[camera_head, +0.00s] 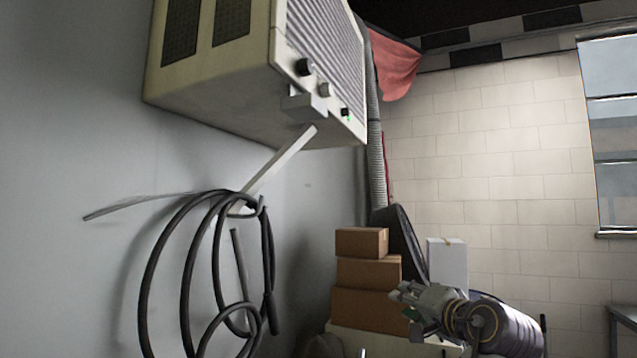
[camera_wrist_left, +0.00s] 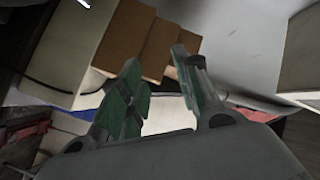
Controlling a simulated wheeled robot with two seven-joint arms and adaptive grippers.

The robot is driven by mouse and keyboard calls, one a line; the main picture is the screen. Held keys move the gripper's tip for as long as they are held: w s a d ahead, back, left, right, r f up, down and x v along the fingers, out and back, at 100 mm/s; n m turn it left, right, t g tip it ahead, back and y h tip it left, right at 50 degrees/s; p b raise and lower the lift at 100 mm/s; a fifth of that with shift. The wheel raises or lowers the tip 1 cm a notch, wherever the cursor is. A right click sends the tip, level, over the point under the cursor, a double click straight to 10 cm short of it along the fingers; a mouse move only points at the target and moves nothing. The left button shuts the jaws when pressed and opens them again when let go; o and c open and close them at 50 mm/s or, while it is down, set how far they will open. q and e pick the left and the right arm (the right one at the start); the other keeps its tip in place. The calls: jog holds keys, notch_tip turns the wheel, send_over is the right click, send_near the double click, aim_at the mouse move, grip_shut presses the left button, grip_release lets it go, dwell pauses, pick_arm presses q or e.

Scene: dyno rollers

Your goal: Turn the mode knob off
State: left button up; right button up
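A beige wall unit (camera_head: 210,85) with a slatted front hangs high on the grey wall in the head view. Its control strip carries a black knob (camera_head: 304,67), a grey knob (camera_head: 324,90) and a small dark control (camera_head: 346,112) with a green spot. I cannot read labels, so which one is the mode knob is unclear. My left gripper (camera_head: 405,302) is low, in front of the boxes, well below and right of the unit. In the left wrist view its fingers (camera_wrist_left: 157,62) are apart with nothing between them. My right gripper is not seen.
Coiled black hose (camera_head: 188,270) hangs on the wall below the unit, near a pale slanting bar (camera_head: 280,160). Stacked cardboard boxes (camera_head: 368,272) stand behind my left gripper. A ribbed duct (camera_head: 376,165) and red cloth (camera_head: 398,70) are right of the unit.

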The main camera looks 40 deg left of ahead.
pick_arm(q)
jog(key=s+d+r+n+y, duration=0.2)
jog(key=s+r+y, duration=0.15)
jog(key=r, duration=0.95)
jog(key=n+g+y, duration=0.4)
jog(key=n+g, duration=0.4)
jog(key=g, duration=0.2)
send_near(310, 67)
jog(key=v, duration=0.6)
jog(key=shift+s+a+f, duration=0.1)
jog(key=shift+s+a, duration=0.05)
jog(key=shift+a, duration=0.1)
jog(key=shift+a, duration=0.15)
jog(key=p+x, duration=0.1)
jog(key=x, duration=0.5)
jog(key=p+x, duration=0.1)
jog(key=x, duration=0.5)
jog(key=shift+a+r, duration=0.2)
jog(key=shift+r, duration=0.1)
jog(key=shift+a+r, duration=0.15)
jog(key=shift+a, duration=0.35)
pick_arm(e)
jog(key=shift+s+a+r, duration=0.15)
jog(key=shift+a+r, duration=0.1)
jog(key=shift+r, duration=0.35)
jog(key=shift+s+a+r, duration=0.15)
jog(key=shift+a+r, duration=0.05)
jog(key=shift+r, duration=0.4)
